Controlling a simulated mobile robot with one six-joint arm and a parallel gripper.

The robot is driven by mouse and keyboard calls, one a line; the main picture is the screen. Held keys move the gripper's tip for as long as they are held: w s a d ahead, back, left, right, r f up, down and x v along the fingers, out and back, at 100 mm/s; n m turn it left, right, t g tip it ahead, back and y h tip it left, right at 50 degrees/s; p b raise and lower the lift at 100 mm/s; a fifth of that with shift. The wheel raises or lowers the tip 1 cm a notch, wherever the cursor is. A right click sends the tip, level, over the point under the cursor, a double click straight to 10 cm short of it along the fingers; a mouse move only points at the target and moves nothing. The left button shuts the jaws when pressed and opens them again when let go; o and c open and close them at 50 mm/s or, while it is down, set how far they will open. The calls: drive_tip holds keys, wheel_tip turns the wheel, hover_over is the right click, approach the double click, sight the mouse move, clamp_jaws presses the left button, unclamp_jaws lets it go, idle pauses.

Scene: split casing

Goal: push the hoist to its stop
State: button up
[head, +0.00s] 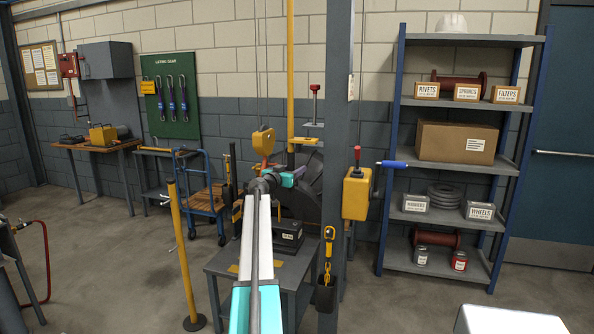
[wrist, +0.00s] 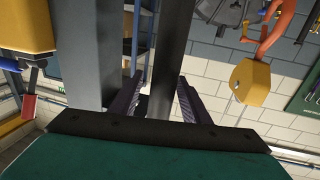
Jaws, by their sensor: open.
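The hoist's yellow hook block (head: 263,140) hangs on two thin lines in the head view, with an orange hook under it. It also shows at the right of the wrist view (wrist: 250,82), apart from my gripper. My gripper (wrist: 158,82) is open, its two dark fingers spread. A grey upright bar (wrist: 166,60) shows between the fingers; I cannot tell whether it is within their reach. In the head view my arm reaches forward, and the teal wrist part (head: 288,179) is just right of and below the hook. The fingertips are hard to make out there.
A grey post (head: 338,120) stands right of my wrist, carrying a yellow box (head: 356,195) with a blue-handled crank (head: 391,164). A grey bench (head: 222,262) lies under my arm. A yellow pole (head: 181,250) stands left.

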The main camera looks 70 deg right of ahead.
drive_tip(key=b+v, duration=0.2)
drive_tip(key=v, duration=1)
drive_tip(key=shift+a, duration=0.2)
